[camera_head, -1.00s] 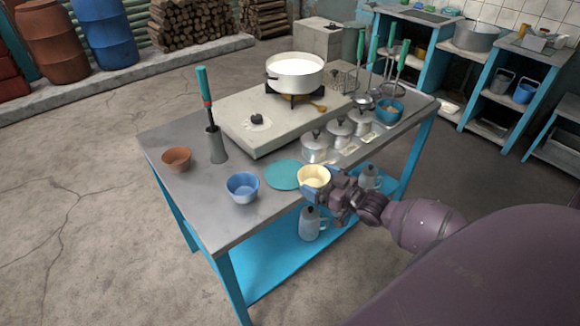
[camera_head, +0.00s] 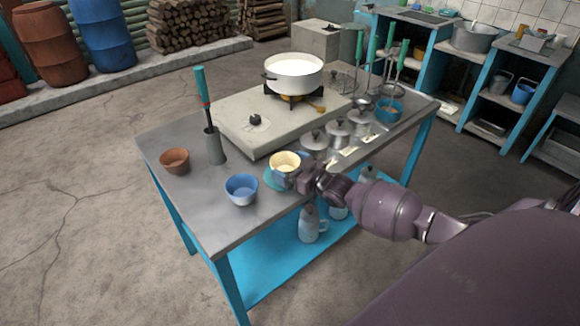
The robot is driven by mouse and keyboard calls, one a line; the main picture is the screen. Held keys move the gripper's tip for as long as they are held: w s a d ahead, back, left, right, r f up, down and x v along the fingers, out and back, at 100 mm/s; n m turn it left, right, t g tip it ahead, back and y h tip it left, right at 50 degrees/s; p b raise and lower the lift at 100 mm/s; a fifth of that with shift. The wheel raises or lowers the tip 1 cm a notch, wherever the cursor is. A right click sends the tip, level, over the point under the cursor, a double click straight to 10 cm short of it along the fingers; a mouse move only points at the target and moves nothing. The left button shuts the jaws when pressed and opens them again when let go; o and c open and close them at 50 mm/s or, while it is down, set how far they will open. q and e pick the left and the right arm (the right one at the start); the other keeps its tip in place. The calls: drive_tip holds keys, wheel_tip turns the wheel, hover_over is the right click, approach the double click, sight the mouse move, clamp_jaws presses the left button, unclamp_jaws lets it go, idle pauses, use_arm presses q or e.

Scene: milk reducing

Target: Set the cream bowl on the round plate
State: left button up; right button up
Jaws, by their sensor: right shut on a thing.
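The cream bowl (camera_head: 284,163) is upright at the front middle of the table, over the round teal plate (camera_head: 271,181). It hides most of the plate; only the plate's left and front edge shows. I cannot tell whether the bowl touches the plate or hangs just above it. My right gripper (camera_head: 299,179) comes in from the right and is shut on the cream bowl at its right side. The fingertips are partly hidden. My left gripper is not in view.
A blue bowl (camera_head: 241,189) stands just left of the plate, and a brown bowl (camera_head: 174,161) farther left. A stove slab (camera_head: 231,126) carries a white pot (camera_head: 294,74). The table's front left is clear.

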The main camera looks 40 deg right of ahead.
drive_tip(key=o, duration=0.6)
drive_tip(key=shift+f, duration=0.1)
drive_tip(key=shift+r, duration=0.25)
drive_tip(key=shift+s+d+f, duration=0.1)
drive_tip(key=shift+s+d, duration=0.05)
drive_tip(key=shift+s, duration=0.15)
drive_tip(key=f+p+v, duration=0.1)
drive_tip(key=v, duration=1)
drive_tip(key=s+a+f+g+h, duration=0.1)
drive_tip(key=s+a+f+g, duration=0.1)
drive_tip(key=s, duration=0.4)
drive_tip(key=s+a+f+m+g+h, duration=0.1)
drive_tip(key=s+a+f+g+h, duration=0.1)
drive_tip(key=s+a+f, duration=0.2)
drive_tip(key=s+a+f+m+g+h, duration=0.1)
drive_tip(key=s+a+f+h, duration=0.1)
drive_tip(key=s+a, duration=0.5)
drive_tip(key=shift+s+a+f+g, duration=0.2)
drive_tip(key=shift+s+f, duration=0.2)
drive_tip(key=shift+s, duration=0.15)
drive_tip(key=shift+s+a+f+g, duration=0.2)
drive_tip(key=shift+s+f, duration=0.2)
drive_tip(key=shift+s, duration=0.15)
